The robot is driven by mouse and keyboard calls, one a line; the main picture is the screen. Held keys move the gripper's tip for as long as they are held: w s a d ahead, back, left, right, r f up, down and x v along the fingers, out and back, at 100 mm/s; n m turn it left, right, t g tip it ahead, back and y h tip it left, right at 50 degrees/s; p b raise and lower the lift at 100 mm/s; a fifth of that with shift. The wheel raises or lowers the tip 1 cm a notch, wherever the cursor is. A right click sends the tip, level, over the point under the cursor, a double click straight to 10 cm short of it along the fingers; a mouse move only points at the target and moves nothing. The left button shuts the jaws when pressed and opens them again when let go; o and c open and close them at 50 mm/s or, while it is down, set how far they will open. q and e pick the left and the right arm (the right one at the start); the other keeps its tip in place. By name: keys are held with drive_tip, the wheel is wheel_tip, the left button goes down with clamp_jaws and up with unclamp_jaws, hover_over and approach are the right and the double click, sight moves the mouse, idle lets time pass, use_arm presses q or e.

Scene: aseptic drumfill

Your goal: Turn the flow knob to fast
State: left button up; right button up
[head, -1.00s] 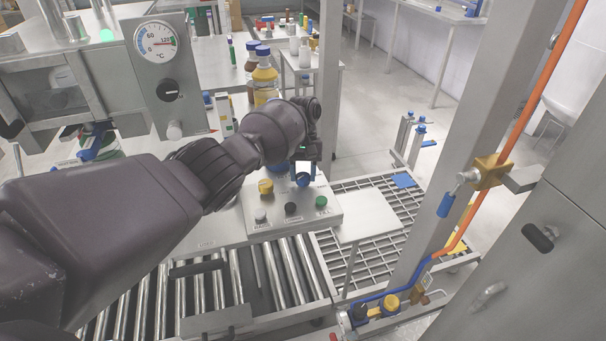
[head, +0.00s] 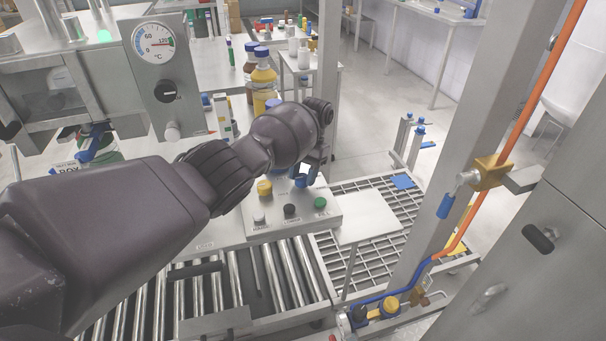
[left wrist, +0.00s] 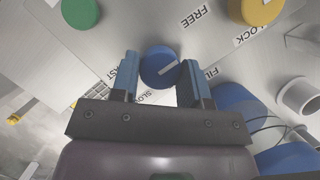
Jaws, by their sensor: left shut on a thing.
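Labels ending in "AST" and reading "SLOW" lie around the knob, partly covered by the fingers. In the head view my left gripper (head: 306,174) is at the blue knob (head: 300,181) on the panel, largely hidden by my wrist. My right gripper is not in view.
The panel (head: 330,213) carries a yellow knob (head: 264,188), a green button (head: 320,203), a black button (head: 290,210) and a white one (head: 259,217). A roller conveyor (head: 200,295) runs in front. A steel post with an orange hose (head: 520,110) stands to the right.

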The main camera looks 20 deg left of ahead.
use_arm(q)
drive_tip(key=o, duration=0.9)
drive_tip(key=shift+r, duration=0.1)
drive_tip(key=b+v, duration=0.1)
drive_tip(key=v, duration=0.9)
drive_tip(key=shift+w+r, duration=0.2)
drive_tip(key=shift+r, duration=0.15)
drive_tip(key=shift+s+f, duration=0.1)
